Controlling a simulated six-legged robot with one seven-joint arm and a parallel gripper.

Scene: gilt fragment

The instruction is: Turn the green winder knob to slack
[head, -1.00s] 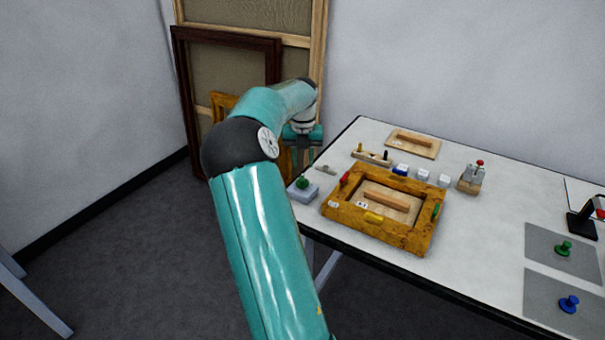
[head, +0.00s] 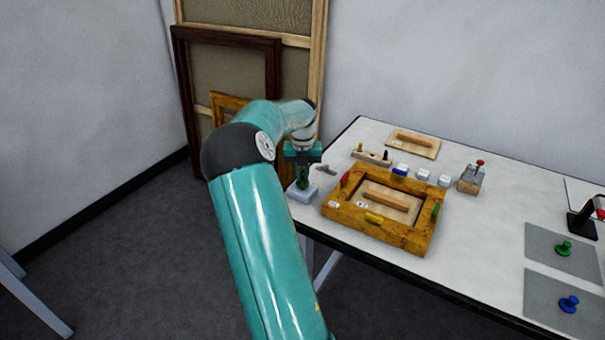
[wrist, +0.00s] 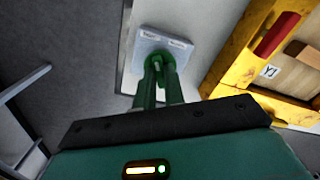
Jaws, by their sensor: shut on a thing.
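The green winder knob (wrist: 158,63) sits on a pale grey block at the table's left edge. The block (wrist: 150,42) has two small labels on its top, too small to read. My gripper (wrist: 159,73) is shut on the knob, with its fingers pointing down at it from above. In the head view my gripper (head: 302,177) stands over the block (head: 303,194), and the fingers partly hide the knob (head: 302,184). I cannot tell which way the knob is turned.
A yellow wooden frame (head: 405,241) with coloured pieces lies just right of the block. Small blocks and a lever device (head: 471,180) stand behind it. Large frames (head: 180,90) lean on the wall behind my arm. Green and blue knobs sit on grey mats at right.

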